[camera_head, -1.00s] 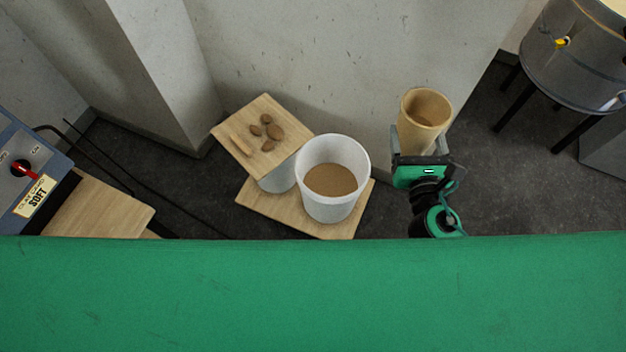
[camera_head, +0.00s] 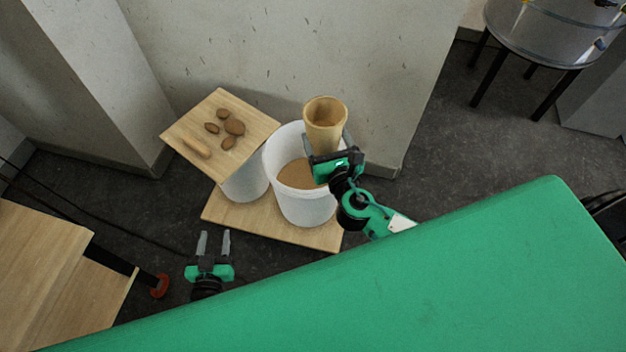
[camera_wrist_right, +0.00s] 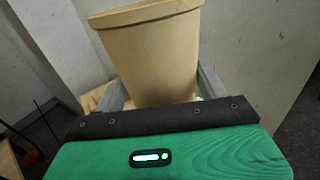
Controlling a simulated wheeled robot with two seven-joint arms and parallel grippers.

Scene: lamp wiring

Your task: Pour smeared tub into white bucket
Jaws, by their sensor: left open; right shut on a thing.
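The smeared tub (camera_head: 325,124) is a tan, tapered cup held upright. My right gripper (camera_head: 327,146) is shut on it; in the right wrist view the tub (camera_wrist_right: 155,55) sits between the grey fingers. In the head view the tub overlaps the right rear rim of the white bucket (camera_head: 307,208). The bucket stands upright with brown material inside, partly hidden by my right gripper. My left gripper (camera_head: 213,245) is open and empty, low and to the left of the bucket.
The bucket stands on a wooden board (camera_head: 262,228) on the dark floor. Beside it a second white container (camera_head: 247,184) carries a square board (camera_head: 187,135) with several brown lumps. The wall rises behind. A drum on a black-legged stand (camera_head: 545,40) is at the upper right.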

